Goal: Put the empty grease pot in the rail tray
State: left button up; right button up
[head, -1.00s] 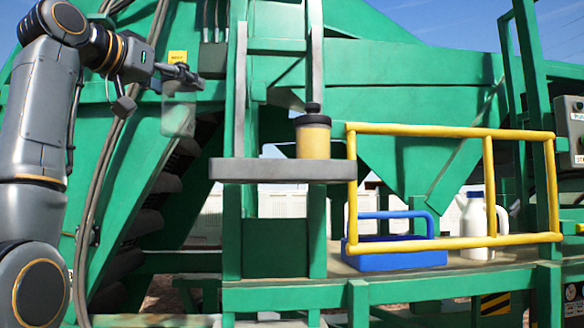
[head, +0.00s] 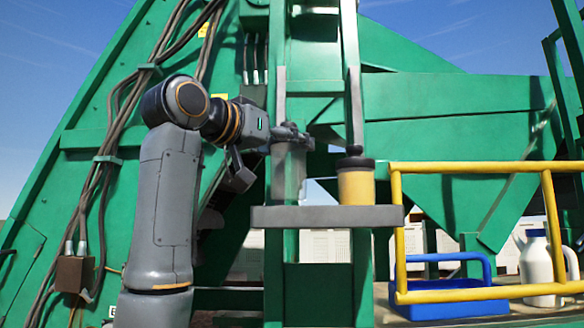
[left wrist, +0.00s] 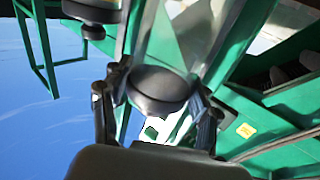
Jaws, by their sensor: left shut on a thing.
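The empty grease pot, a clear jar (head: 289,178) with a dark lid, hangs upright in my left gripper (head: 290,136), which is shut on its top. In the left wrist view the dark lid (left wrist: 158,90) sits between the fingers, with the clear body (left wrist: 187,35) beyond. The pot's base is at the left end of a grey shelf (head: 325,217); I cannot tell whether it touches. A yellow-filled pot (head: 356,187) with a black lid stands on that shelf, just right. A blue tray (head: 450,305) with a handle lies behind the yellow rail. My right gripper is not in view.
The yellow rail (head: 480,168) frames the front of the blue tray. A white jug (head: 536,265) stands right of the tray. Green posts (head: 367,120) rise behind the shelf. Cables (head: 120,110) run along the green machine at left.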

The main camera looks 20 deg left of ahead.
aim_at(280, 168)
pick_arm(q)
jog(key=shift+w+d+f, duration=0.15)
jog(key=shift+d+f, duration=0.1)
jog(key=shift+f, duration=0.25)
jog(key=shift+d+f+p, duration=0.2)
jog(key=shift+f+p, duration=0.55)
jog(key=shift+f, duration=0.45)
jog(key=shift+a+f, duration=0.1)
jog(key=shift+f, duration=0.25)
jog(key=shift+f, duration=0.1)
jog(key=o, duration=0.9)
jog(key=shift+f, duration=0.1)
jog(key=o, duration=0.4)
